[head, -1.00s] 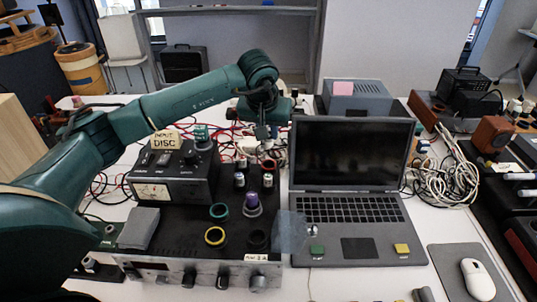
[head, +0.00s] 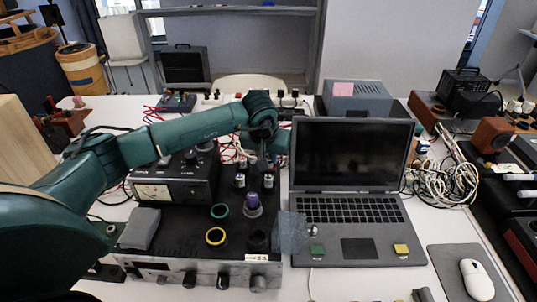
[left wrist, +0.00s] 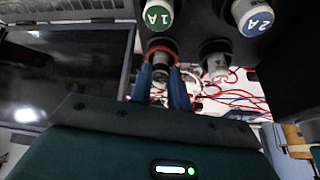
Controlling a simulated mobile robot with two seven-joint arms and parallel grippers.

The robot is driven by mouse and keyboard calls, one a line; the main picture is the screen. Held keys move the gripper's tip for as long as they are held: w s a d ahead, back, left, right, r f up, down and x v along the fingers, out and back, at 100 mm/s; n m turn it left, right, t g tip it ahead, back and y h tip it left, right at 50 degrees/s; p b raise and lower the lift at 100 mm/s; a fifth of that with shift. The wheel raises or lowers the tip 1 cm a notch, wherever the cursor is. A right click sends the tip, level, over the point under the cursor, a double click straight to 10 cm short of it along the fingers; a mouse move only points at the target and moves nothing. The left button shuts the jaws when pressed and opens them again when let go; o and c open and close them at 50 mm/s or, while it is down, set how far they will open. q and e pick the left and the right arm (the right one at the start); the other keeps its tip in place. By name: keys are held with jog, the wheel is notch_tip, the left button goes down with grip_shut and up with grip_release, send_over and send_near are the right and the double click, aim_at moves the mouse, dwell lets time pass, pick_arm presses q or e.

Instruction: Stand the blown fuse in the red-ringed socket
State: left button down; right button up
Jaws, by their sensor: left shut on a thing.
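My left gripper (head: 262,160) is low over the far right part of the black panel (head: 185,232). In the left wrist view its two blue fingers (left wrist: 161,88) are shut on the blown fuse (left wrist: 160,74), a small greyish cylinder mostly hidden between them. The red-ringed socket (left wrist: 150,50) is right at the fingertips, and the fuse's end overlaps it. I cannot tell whether the fuse is inside it or just above. In the head view the gripper hides this ring.
Fuses marked 1A (left wrist: 159,15) and 2A (left wrist: 252,17) stand close by, with another fuse (left wrist: 216,64) beside the gripper. A purple-capped part (head: 252,202), teal ring (head: 220,211) and yellow ring (head: 215,236) are nearer. The laptop (head: 352,155) stands to the right.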

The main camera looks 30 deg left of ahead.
pick_arm(q)
jog(key=c, duration=1.3)
grip_release()
pick_arm(e)
jog(key=shift+w+a+r, duration=0.15)
jog(key=shift+r, duration=0.2)
pick_arm(q)
jog(key=shift+r+p, duration=0.45)
jog(key=shift+p, duration=0.1)
jog(key=b+v, duration=0.2)
jog(key=v, duration=0.9)
jog(key=shift+s+r, duration=0.15)
jog(key=shift+r, duration=0.15)
pick_arm(e)
jog(key=shift+a+f, duration=0.1)
jog(key=shift+f, duration=0.2)
pick_arm(q)
jog(key=shift+f, duration=0.1)
pick_arm(e)
jog(key=shift+s, duration=0.2)
